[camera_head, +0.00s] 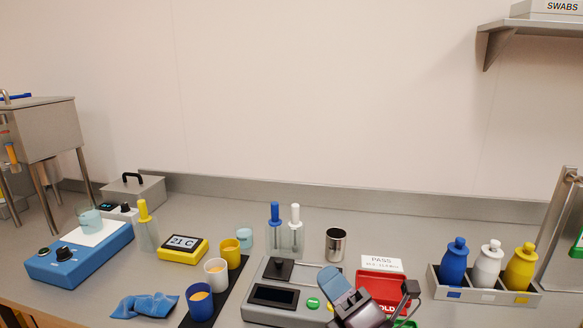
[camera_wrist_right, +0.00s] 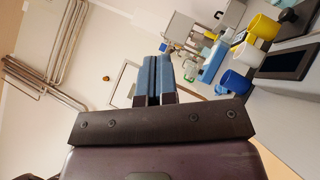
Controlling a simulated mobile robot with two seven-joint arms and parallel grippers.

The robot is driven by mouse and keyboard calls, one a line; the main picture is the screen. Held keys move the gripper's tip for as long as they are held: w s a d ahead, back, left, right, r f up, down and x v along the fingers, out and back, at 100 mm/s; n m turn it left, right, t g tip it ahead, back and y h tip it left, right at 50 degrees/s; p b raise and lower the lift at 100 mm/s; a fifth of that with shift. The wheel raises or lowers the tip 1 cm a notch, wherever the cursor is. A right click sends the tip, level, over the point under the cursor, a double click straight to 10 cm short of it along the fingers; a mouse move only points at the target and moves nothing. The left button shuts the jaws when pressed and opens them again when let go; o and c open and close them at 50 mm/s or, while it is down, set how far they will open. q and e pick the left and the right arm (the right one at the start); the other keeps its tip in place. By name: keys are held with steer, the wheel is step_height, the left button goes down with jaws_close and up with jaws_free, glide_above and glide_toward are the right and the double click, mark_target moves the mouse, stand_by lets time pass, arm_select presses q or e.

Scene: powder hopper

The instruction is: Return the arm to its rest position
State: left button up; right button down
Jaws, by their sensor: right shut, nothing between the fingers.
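My right gripper (camera_head: 338,283) comes in from the bottom of the head view, above the bench front between the scale and the red tray. Its blue-padded fingers are together in the right wrist view (camera_wrist_right: 153,80), with nothing held between them. It looks to be in the air, apart from the bench objects, and its wrist hides part of the red tray. My left gripper is not in the head view.
A scale (camera_head: 274,296) and a red tray (camera_head: 384,290) flank the gripper. Blue, white and yellow cups (camera_head: 199,302) stand left of the scale. A rack (camera_head: 482,294) with three bottles stands right. A steel beaker (camera_head: 335,245) is behind.

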steer(key=s+d+f+m+g+h, duration=0.1)
steer(key=d+f+m+h, duration=0.3)
steer(key=d+m, duration=0.1)
steer(key=s+d+f+m+g+h, duration=0.1)
steer(key=s+d+f+m+h, duration=0.1)
steer(key=d+f+m+h, duration=0.3)
steer(key=s+d+f+m+g+h, duration=0.1)
steer(key=d+f+m+h, duration=0.3)
steer(key=m, duration=0.5)
steer(key=shift+s+d+f+m+h, duration=0.2)
steer(key=shift+s+d+m+h, duration=0.15)
steer(key=shift+d+h, duration=0.3)
steer(key=s+d+f+m+g, duration=0.3)
steer(key=s+f+m+g, duration=0.25)
steer(key=s, duration=0.45)
steer(key=s+d+f+m+g, duration=0.3)
steer(key=s+f+m+g, duration=0.25)
steer(key=s, duration=0.55)
steer(key=w+f+n+t, duration=0.1)
steer(key=w+f+t, duration=0.6)
steer(key=f, duration=0.3)
steer(key=shift+w+f, duration=0.2)
steer(key=shift+f, duration=0.2)
steer(key=shift+n+y, duration=0.25)
